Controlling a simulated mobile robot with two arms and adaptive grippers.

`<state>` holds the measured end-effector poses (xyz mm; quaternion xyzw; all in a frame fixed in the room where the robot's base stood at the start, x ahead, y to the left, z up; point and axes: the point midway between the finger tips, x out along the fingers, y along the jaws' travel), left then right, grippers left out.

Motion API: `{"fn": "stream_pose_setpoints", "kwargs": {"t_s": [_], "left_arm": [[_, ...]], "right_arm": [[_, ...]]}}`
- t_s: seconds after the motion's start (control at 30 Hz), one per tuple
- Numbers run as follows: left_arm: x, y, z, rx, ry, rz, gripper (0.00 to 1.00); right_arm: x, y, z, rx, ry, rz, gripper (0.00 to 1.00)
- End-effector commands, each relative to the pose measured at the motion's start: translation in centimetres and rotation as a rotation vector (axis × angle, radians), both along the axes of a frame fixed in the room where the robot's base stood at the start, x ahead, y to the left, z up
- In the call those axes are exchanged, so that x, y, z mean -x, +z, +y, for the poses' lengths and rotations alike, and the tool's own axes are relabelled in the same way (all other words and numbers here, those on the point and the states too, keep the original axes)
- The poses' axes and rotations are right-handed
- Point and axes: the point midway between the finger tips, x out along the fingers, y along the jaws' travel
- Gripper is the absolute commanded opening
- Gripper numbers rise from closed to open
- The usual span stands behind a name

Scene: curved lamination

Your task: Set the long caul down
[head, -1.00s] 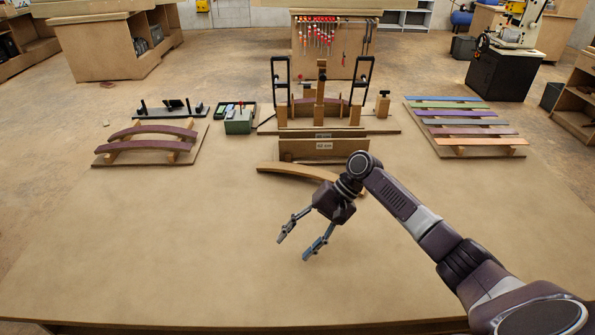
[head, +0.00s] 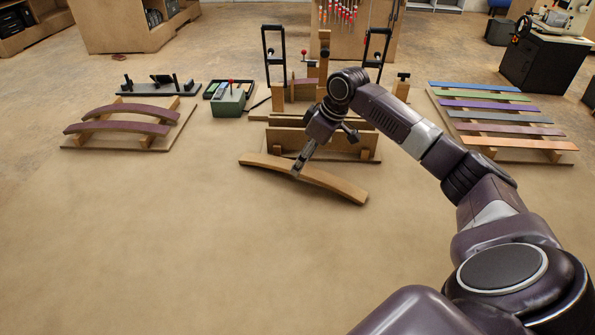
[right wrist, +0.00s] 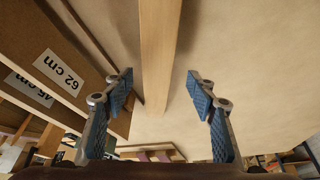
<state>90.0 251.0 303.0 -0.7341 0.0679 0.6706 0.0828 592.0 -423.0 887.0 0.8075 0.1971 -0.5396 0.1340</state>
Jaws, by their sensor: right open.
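The long caul (head: 335,184), a slightly curved pale wooden bar, lies on the table in front of the upright labelled boards. My right gripper (head: 298,168) is at the caul, near its middle. In the right wrist view, the open fingers (right wrist: 160,94) stand on either side of the caul (right wrist: 160,50), with gaps visible to both blue pads. Contact with the table cannot be told. My left gripper is not in view.
Upright boards (right wrist: 62,72), one labelled 62 cm, stand close behind the caul. A rack with purple curved strips (head: 125,126) is at left, a green box (head: 228,102) beside it. Coloured strips (head: 490,104) lie at right. The front table is clear.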

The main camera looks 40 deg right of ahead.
Motion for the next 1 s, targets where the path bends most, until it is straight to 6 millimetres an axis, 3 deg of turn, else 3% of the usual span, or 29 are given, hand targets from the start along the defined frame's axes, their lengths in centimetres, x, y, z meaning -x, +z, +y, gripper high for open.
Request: {"fn": "stream_pose_setpoints", "kwargs": {"t_s": [0.17,0.3,0.57,1.0], "left_arm": [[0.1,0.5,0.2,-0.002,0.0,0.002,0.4],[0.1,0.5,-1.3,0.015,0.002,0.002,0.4],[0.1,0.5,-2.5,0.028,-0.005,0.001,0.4],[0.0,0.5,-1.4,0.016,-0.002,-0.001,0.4]], "right_arm": [[-0.8,-2.6,0.3,-0.003,-0.003,0.004,0.52],[-1.4,-4.0,0.5,-0.001,-0.001,0.003,0.52],[-1.5,-4.3,0.6,0.001,-0.002,0.001,0.52],[-1.5,-4.3,0.6,-0.001,-0.003,0.001,0.05]]}}
